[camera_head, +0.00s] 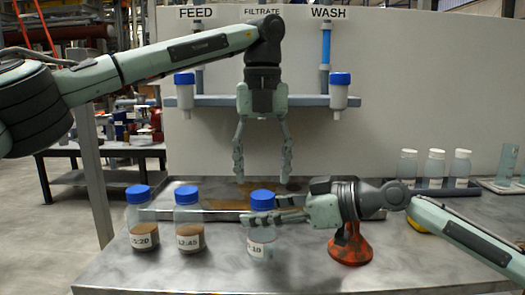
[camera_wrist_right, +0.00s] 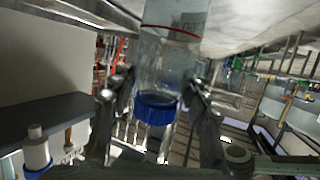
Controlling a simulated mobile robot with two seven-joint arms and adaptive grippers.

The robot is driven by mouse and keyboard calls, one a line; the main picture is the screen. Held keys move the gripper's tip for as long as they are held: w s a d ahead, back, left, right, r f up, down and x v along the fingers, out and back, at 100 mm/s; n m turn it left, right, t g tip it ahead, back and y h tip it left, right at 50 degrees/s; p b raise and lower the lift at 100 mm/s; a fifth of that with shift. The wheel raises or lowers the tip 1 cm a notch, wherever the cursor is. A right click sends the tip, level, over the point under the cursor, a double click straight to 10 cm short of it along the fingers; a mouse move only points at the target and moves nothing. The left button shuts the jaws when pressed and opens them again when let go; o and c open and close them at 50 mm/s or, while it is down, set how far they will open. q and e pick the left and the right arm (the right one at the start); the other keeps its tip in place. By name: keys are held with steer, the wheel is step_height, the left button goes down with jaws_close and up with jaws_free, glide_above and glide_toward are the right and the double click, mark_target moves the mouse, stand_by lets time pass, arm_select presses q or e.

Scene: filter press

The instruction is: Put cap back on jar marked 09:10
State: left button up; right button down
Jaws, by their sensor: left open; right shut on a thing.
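The jar (camera_head: 262,246) with a label ending in "10" stands on the metal table; the start of its label is hidden. A blue cap (camera_head: 262,199) sits on its mouth; whether it is screwed tight I cannot tell. My right gripper (camera_head: 262,217) reaches in from the right and is shut on this jar, below the cap. The right wrist view shows the jar (camera_wrist_right: 165,60) upside down, with its blue cap (camera_wrist_right: 156,107), between the fingers. My left gripper (camera_head: 262,174) is open and empty, pointing down straight above the cap, fingers spread wider than it.
Two blue-capped jars marked 15:20 (camera_head: 142,225) and 12:45 (camera_head: 188,228) stand to the left. An orange-red stand (camera_head: 349,246) is under my right arm. A shallow tray (camera_head: 190,192) lies behind. White-capped bottles (camera_head: 435,167) stand at the right. The front table is clear.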

mark_target(262, 195)
arm_select(q)
steer(key=shift+f, duration=2)
steer(key=shift+c, duration=0.2)
steer(key=c, duration=1.2)
steer(key=shift+o, duration=0.2)
steer(key=m, duration=0.8)
steer(key=o, duration=1.4)
steer(key=shift+c, duration=0.2)
step_height(262, 195, up, 12)
